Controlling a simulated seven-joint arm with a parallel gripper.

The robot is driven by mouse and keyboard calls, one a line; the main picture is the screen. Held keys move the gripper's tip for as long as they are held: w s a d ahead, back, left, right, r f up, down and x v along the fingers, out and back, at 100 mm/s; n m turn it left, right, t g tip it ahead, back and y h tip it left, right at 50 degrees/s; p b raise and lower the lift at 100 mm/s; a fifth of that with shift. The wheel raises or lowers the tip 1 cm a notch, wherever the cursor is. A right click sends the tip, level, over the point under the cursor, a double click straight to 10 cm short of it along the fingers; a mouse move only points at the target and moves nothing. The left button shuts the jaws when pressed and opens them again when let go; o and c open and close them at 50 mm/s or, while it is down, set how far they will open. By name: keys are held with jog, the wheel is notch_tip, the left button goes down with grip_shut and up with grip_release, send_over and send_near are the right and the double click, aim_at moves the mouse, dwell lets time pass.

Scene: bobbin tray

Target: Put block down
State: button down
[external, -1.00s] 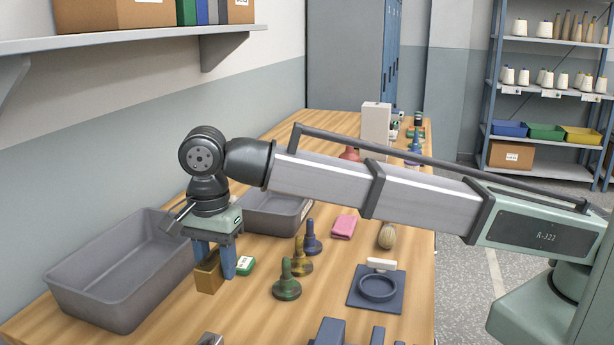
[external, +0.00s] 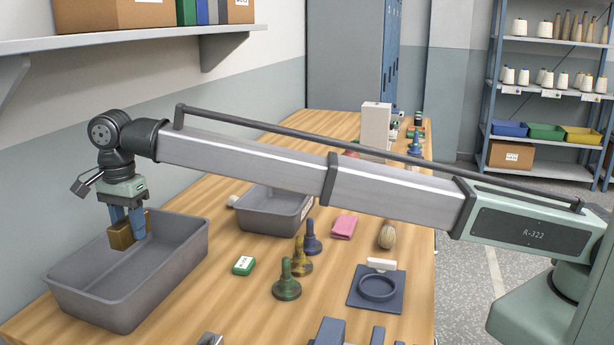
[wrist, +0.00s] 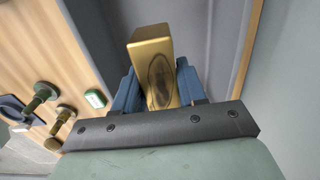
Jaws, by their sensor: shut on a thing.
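A brass-coloured block (external: 121,236) is held between the blue fingers of my gripper (external: 129,228). It is over the large grey tray (external: 95,300) at the left of the table, at about rim height. Whether its underside touches the tray floor cannot be told. In the wrist view the block (wrist: 152,65) stands between the two blue fingertips (wrist: 155,85), with a dark oval mark on its face. The grey tray (wrist: 205,35) lies behind it there.
A second grey tray (external: 290,222) stands further back. A green-and-white box (external: 243,265) and several bobbin-like pegs, one green (external: 286,285), stand right of the large tray. A pink cloth (external: 344,226) lies further right. The wall is close on the left.

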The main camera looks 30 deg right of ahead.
aim_at(140, 279)
jog(key=shift+w+a+f, duration=0.15)
jog(key=shift+w+f, duration=0.1)
jog(key=shift+w, duration=0.05)
jog(key=shift+f, duration=4.7)
jog(key=shift+f, duration=0.15)
jog(key=c, duration=0.6)
grip_release()
jog(key=shift+c, duration=0.2)
notch_tip(140, 279, up, 12)
jog(key=shift+r, duration=0.1)
